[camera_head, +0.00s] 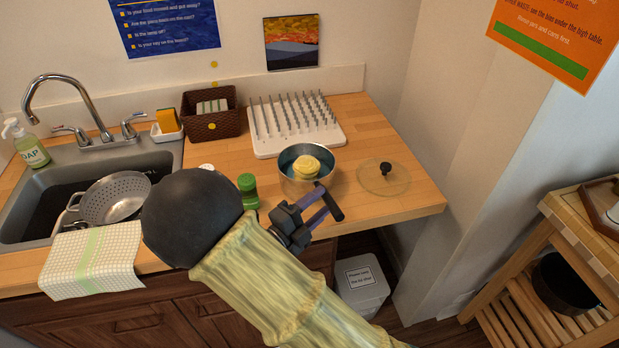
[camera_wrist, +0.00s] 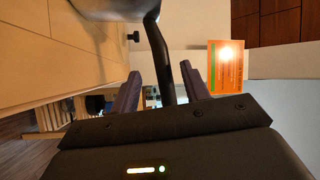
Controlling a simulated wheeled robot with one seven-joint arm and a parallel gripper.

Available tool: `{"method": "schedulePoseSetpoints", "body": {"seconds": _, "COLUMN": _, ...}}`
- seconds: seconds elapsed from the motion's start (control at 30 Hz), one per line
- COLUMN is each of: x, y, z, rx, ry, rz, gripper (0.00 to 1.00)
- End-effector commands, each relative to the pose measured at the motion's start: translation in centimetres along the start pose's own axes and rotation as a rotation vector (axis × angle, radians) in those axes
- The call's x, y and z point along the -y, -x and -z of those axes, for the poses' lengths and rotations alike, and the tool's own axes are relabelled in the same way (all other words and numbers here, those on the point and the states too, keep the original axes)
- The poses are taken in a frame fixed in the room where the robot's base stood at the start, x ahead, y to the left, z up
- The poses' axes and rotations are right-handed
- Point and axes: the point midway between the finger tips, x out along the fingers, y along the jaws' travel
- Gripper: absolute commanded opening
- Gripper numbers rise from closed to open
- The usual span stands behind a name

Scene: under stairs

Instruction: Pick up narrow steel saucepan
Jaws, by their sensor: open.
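The steel saucepan (camera_head: 291,184) stands on the wooden counter, with a yellow thing inside it. Its dark handle points toward the front of the counter. My gripper (camera_head: 318,203) is at that handle, at the counter's front edge. In the wrist view the saucepan's underside (camera_wrist: 112,12) shows at the top, and its black handle (camera_wrist: 158,48) runs down between the two fingers of my gripper (camera_wrist: 162,75). The fingers are open, with gaps visible on both sides of the handle.
A glass lid (camera_head: 370,180) with a black knob lies right of the saucepan. A white peg rack (camera_head: 268,145) stands behind it, and a green-capped container (camera_head: 248,190) to its left. A colander (camera_head: 115,197) sits in the sink. A white bin (camera_head: 361,285) is below the counter.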

Motion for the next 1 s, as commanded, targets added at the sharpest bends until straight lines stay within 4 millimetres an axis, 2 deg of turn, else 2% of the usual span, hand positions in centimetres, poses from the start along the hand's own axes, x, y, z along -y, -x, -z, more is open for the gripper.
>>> {"method": "schedulePoseSetpoints", "body": {"seconds": 0.3, "x": 0.4, "y": -4.3, "z": -0.2, "rx": -0.004, "ry": 0.0, "rz": 0.0, "gripper": 0.46}}
{"method": "schedulePoseSetpoints", "body": {"seconds": 0.4, "x": 0.4, "y": -4.9, "z": -0.2, "rx": -0.003, "ry": -0.001, "rz": 0.0, "gripper": 0.46}}
{"method": "schedulePoseSetpoints", "body": {"seconds": 0.93, "x": 0.4, "y": -5.0, "z": -0.2, "rx": -0.002, "ry": 0.0, "rz": 0.0, "gripper": 0.46}}
{"method": "schedulePoseSetpoints", "body": {"seconds": 1.0, "x": 0.4, "y": -5.0, "z": -0.2, "rx": -0.002, "ry": 0.0, "rz": 0.0, "gripper": 0.32}}
